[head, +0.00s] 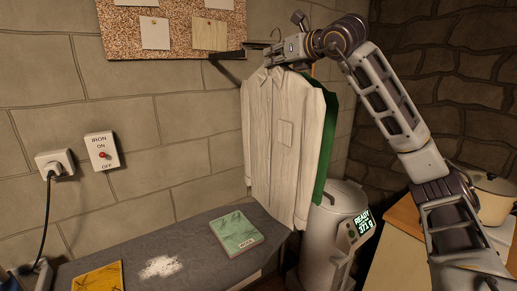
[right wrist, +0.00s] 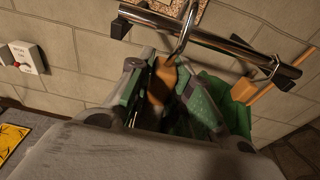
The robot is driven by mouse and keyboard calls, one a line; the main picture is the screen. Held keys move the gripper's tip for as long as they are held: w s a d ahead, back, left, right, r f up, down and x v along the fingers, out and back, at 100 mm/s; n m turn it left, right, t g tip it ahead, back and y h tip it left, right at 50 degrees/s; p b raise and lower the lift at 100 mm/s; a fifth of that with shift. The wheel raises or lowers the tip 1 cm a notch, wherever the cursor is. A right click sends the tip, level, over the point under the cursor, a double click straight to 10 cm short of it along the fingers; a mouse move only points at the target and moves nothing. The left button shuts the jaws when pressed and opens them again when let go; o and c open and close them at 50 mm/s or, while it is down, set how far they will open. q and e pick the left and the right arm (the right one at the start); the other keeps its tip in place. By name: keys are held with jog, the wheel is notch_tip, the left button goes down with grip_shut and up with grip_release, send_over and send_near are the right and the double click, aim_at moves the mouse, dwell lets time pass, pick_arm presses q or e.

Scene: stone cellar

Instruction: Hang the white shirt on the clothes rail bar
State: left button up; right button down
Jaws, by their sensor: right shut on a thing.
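The white shirt (head: 272,140) hangs upright below my right gripper (head: 282,54) in the head view. In the right wrist view its pale cloth (right wrist: 110,155) fills the bottom. My right gripper (right wrist: 165,88) is shut on the wooden neck of the shirt's hanger (right wrist: 160,82). The hanger's metal hook (right wrist: 186,28) rises at the clothes rail bar (right wrist: 220,46); I cannot tell whether it rests on the bar. The bar (head: 256,45) is mostly hidden behind my gripper in the head view. My left gripper is out of view.
A green garment (head: 326,130) hangs behind the shirt, its wooden hanger (right wrist: 262,92) near the bar's right end. A metal canister (head: 322,235) with a lit display stands below right. A grey padded board (head: 195,255) holds a green book (head: 236,232). A corkboard (head: 185,28) is on the wall.

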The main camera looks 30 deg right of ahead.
jog(key=shift+s+d+b, duration=0.25)
jog(key=shift+s+b, duration=0.15)
jog(key=shift+s, duration=0.5)
jog(key=shift+s+f+b, duration=0.1)
jog(key=shift+s+b, duration=0.25)
jog(key=shift+s, duration=0.35)
jog(key=shift+s+d+b, duration=0.1)
jog(key=shift+s+b, duration=0.65)
jog(key=shift+s, duration=1.25)
jog(key=shift+s+d+b, duration=0.2)
jog(key=shift+s+b, duration=0.65)
jog(key=shift+s, duration=1.65)
jog(key=shift+s+d, duration=0.1)
jog(key=shift+s, duration=0.35)
